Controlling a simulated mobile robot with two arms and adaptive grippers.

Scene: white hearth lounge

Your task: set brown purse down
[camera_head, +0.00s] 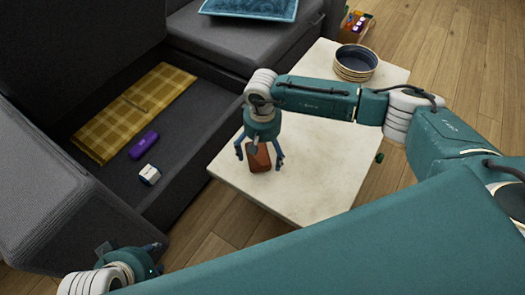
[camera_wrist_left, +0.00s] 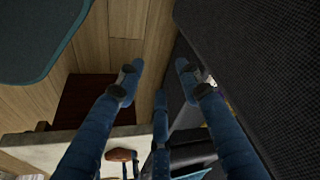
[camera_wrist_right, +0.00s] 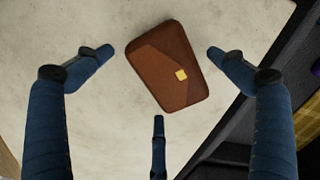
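The brown purse (camera_head: 261,160) is at the near left part of the white table (camera_head: 310,195), seemingly resting on its top. In the right wrist view the purse (camera_wrist_right: 168,66) shows its flap and yellow clasp, slightly turned. My right gripper (camera_head: 259,155) is above it, pointing down. Its fingers are spread around the purse with gaps on both sides, so it is open and touches nothing that I can see. My left gripper (camera_head: 152,258) is low at the bottom left, away from the table. In the left wrist view its fingers (camera_wrist_left: 158,85) are apart and empty.
A dark round bowl (camera_head: 355,64) stands at the table's far end. The grey sofa (camera_head: 190,150) on the left holds a yellow plaid cloth (camera_head: 135,110), a purple case (camera_head: 143,145) and a small white-and-blue box (camera_head: 149,175). The table middle is clear.

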